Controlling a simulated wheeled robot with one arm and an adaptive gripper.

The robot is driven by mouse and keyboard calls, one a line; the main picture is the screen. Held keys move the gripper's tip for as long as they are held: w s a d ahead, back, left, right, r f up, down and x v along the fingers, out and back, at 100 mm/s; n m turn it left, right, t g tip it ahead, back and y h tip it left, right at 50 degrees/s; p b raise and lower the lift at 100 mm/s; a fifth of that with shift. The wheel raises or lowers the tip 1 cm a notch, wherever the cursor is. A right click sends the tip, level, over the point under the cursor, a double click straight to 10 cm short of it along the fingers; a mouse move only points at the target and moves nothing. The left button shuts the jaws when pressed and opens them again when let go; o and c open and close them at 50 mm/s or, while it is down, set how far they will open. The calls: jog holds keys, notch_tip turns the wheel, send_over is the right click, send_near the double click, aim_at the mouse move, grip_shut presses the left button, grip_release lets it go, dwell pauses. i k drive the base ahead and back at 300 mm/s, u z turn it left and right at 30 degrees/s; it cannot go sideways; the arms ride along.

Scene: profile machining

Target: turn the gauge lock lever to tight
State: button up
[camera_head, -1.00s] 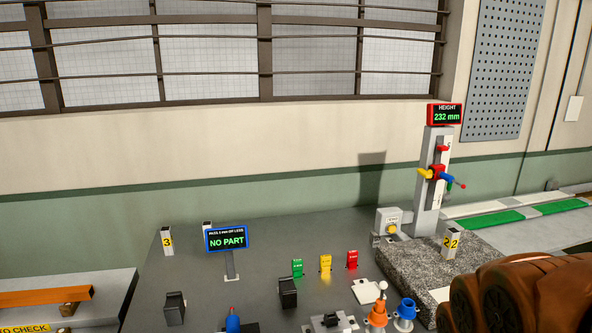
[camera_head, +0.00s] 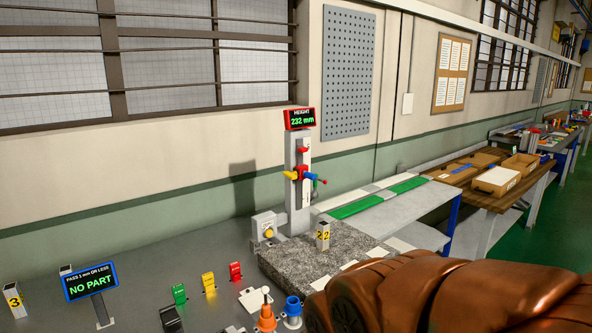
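The height gauge (camera_head: 299,170) stands upright on a grey granite block (camera_head: 318,263) near the picture's middle. Its red-framed display (camera_head: 299,119) reads HEIGHT 232 mm. A red slider on the column carries a yellow part (camera_head: 290,175) to the left and a blue part with a thin red-tipped lever (camera_head: 320,180) to the right. I cannot tell which of these is the lock lever or how it is set. A brown, rounded arm part of mine fills the lower right. My gripper is not in view.
A blue-framed NO PART sign (camera_head: 90,283) stands at the left of the grey bench. Green (camera_head: 179,294), yellow (camera_head: 209,283) and red (camera_head: 235,272) tags, an orange cone-like piece (camera_head: 266,318) and a blue cup (camera_head: 292,307) stand in front. A marker labelled 22 (camera_head: 323,235) is on the granite.

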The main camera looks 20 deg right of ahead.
aim_at(314, 194)
jog(key=z, duration=2.3)
jog(key=i, duration=3.25)
jog(key=u, duration=3.7)
